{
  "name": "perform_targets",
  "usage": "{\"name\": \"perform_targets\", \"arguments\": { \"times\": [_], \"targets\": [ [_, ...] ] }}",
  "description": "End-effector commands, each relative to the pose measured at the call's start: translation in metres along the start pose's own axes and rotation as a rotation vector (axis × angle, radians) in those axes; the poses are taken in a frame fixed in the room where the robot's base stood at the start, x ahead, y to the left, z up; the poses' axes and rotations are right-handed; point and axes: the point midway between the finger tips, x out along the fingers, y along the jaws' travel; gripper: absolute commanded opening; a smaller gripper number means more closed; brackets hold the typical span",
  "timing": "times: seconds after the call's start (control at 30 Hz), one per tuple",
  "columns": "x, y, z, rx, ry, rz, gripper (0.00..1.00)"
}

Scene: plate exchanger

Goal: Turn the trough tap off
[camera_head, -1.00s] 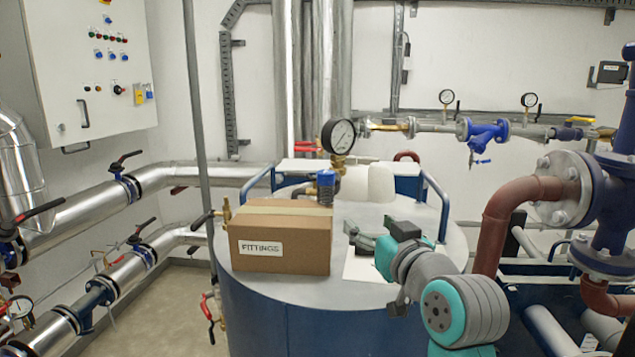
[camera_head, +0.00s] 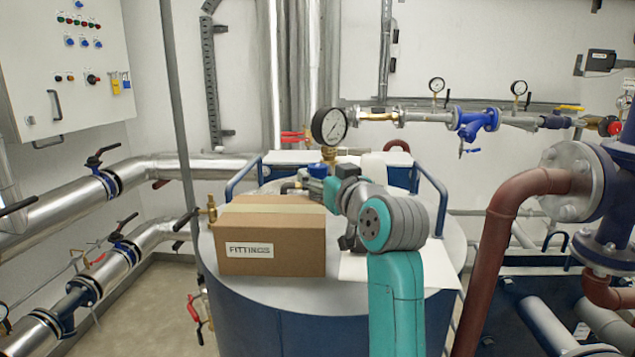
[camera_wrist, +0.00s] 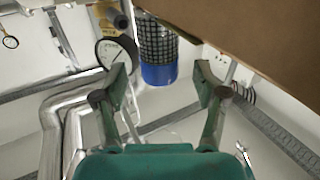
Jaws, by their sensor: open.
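A brass tap (camera_head: 211,208) with a dark lever (camera_head: 186,219) stands at the left side of the vessel top, beside the box; I cannot tell for sure that it is the trough tap. My gripper (camera_head: 290,187) is above the vessel, behind the cardboard box, partly masked by my wrist. In the wrist view my gripper (camera_wrist: 160,82) is open and empty. Between and beyond its fingers are a blue-ended mesh cylinder (camera_wrist: 158,60) and a round gauge (camera_wrist: 115,48). No trough is clearly visible.
The FITTINGS box (camera_head: 270,240) stands on the blue vessel (camera_head: 310,320), close to my gripper; its brown side (camera_wrist: 240,30) fills the wrist view's upper right. A pressure gauge (camera_head: 329,126) rises behind. Blue rails (camera_head: 432,190) edge the vessel. Red-brown pipework (camera_head: 495,240) is at right.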

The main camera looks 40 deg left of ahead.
Motion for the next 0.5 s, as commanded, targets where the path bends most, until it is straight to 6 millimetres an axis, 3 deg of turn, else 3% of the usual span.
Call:
{"name": "perform_targets", "arguments": {
  "times": [0.2, 0.5],
  "targets": [
    [0.025, 0.000, -0.001, 0.000, 0.000, 0.000, 0.72],
    [0.028, 0.000, 0.000, 0.000, 0.000, 0.000, 0.69]
  ]
}}
